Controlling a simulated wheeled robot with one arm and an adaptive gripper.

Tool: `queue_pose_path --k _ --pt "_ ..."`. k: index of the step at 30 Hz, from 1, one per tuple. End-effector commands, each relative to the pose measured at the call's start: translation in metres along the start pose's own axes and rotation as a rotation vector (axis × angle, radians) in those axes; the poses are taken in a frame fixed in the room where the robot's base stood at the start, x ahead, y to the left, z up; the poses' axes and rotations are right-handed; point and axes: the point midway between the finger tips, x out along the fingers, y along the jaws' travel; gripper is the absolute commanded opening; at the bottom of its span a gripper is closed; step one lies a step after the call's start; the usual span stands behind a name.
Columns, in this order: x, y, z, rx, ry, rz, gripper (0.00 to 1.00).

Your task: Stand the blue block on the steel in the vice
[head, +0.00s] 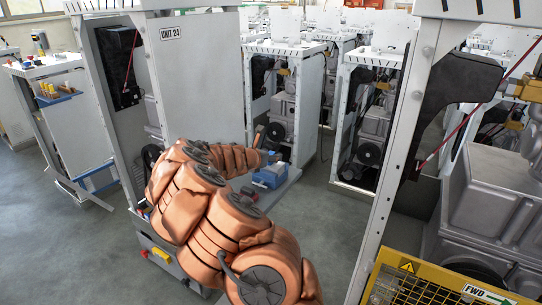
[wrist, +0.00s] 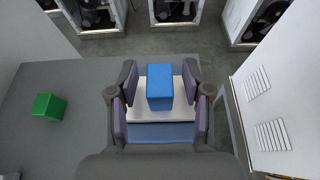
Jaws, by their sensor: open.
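The blue block (wrist: 160,87) stands upright on the pale steel (wrist: 135,107) in the wrist view. Below and around the steel shows the blue vice (wrist: 160,133); the vice is also in the head view (head: 268,178), on a bench beyond my arm. My gripper (wrist: 160,78) is open, with one finger on each side of the block and a gap visible on both sides. In the head view, my arm hides most of the gripper, and the block is too small to make out surely.
A green block (wrist: 47,106) lies on the grey surface at the left of the wrist view. A tall cabinet marked UNIT 24 (head: 200,80) stands left of the vice. A machine with a yellow mesh guard (head: 420,288) is at the near right. Grey floor (head: 320,225) is open between.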

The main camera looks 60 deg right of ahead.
Motion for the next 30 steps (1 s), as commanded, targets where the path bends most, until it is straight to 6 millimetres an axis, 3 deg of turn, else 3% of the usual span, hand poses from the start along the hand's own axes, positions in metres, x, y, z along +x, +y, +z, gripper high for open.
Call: queue_pose_path --k 10,30 --pt "-0.013 0.001 0.003 -0.001 -0.001 0.002 0.49" --pt "-0.096 0.001 0.002 0.001 0.000 0.002 0.49"
